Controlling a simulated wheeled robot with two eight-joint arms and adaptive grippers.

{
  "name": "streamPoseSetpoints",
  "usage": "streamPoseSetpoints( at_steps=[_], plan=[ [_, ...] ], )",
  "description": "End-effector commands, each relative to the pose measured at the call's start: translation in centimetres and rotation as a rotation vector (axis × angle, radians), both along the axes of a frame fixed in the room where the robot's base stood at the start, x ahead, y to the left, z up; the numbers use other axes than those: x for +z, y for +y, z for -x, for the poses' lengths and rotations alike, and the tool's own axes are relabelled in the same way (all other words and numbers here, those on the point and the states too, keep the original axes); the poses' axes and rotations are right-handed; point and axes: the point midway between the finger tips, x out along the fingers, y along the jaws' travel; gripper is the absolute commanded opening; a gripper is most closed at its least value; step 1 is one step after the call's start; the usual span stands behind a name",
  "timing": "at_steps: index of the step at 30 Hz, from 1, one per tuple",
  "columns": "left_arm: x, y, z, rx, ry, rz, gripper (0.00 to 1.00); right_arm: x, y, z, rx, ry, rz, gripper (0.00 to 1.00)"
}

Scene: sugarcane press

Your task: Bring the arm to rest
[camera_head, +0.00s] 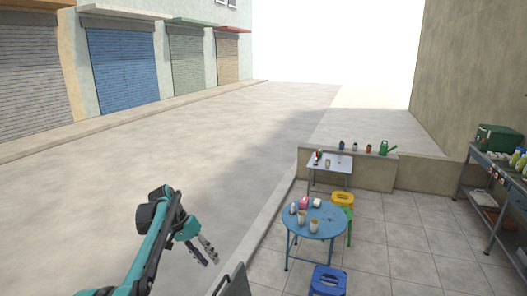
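My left arm comes in from the bottom left, teal and black, bent at a dark joint. Its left gripper (209,260) hangs low over the grey pavement, fingers pointing down and to the right. The two fingers stand apart with a gap between them, and nothing shows between them. It is clear of the furniture. My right gripper is not in the picture.
A round blue table (327,211) with cups stands right of my arm, with a blue stool (328,281) and a yellow stool (343,199) beside it. A small white table (342,163) stands behind. A workbench (482,167) lines the right wall. Open pavement lies left.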

Motion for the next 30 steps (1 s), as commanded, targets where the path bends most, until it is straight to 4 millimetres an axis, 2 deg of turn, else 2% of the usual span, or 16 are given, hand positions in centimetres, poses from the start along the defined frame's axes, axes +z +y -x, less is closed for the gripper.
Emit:
streamPoseSetpoints(
  at_steps=[1,6,10,14,19,24,27,30],
  plan=[
    [1.3,-0.5,1.4,0.019,-0.02,-0.029,0.33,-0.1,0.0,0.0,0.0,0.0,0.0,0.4],
    [4.2,-1.5,6.1,0.095,-0.1,-0.128,0.33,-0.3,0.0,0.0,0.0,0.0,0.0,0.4],
    [5.5,-1.9,10.4,0.149,-0.169,-0.196,0.33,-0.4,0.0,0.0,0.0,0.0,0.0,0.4],
    [5.8,-2.1,15.0,0.197,-0.247,-0.258,0.33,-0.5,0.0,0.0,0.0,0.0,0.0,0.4],
    [4.8,-2.1,21.2,0.253,-0.357,-0.328,0.33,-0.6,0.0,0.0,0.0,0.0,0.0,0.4],
    [2.2,-1.7,26.8,0.299,-0.474,-0.382,0.33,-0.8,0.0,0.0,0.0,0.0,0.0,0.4],
    [0.4,-1.5,29.3,0.318,-0.534,-0.403,0.33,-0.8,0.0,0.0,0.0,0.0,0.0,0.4],
    [-1.0,-1.2,30.9,0.333,-0.579,-0.416,0.33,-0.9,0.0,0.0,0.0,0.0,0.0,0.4]
  ],
)
